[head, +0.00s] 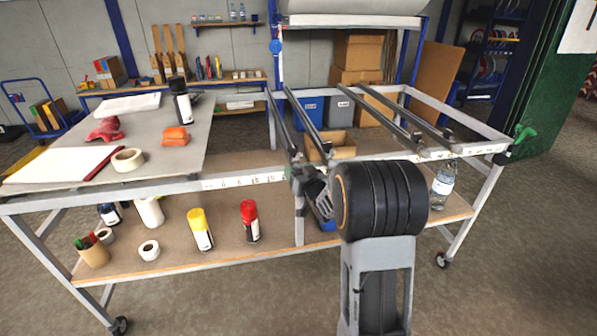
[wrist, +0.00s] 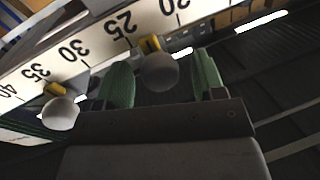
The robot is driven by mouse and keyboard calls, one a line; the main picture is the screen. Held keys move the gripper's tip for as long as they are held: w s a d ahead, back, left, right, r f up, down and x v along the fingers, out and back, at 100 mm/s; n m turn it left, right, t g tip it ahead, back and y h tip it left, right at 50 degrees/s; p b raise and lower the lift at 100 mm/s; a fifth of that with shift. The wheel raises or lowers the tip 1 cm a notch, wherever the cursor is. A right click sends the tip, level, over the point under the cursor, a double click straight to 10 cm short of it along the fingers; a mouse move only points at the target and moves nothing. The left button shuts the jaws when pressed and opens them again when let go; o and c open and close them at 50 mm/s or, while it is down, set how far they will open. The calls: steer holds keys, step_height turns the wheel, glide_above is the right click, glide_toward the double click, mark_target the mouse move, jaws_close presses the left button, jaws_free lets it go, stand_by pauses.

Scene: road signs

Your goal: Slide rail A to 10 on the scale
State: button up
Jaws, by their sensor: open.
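Several dark rails (head: 362,112) run front to back across the open frame at the right of the bench in the head view. A white scale strip (head: 250,180) runs along the front edge; its marks from 20 to 40 appear upside down in the wrist view (wrist: 73,55). My gripper (head: 297,172) is at the front end of the leftmost rails. In the wrist view, its green fingers (wrist: 161,80) stand open on either side of a round grey knob (wrist: 160,72). That knob's yellow pointer (wrist: 150,44) is near 25, slightly towards 20. No rail letter is readable.
A second grey knob (wrist: 60,113) with a yellow pointer (wrist: 56,90) near 35 sits left of my fingers. A grey tabletop (head: 55,205) with tape and tools is to the left. Spray cans (head: 201,230) and a bottle (head: 442,180) stand on the lower shelf.

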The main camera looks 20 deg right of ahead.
steer(key=shift+w, duration=0.1)
jaws_close()
stand_by(0.6)
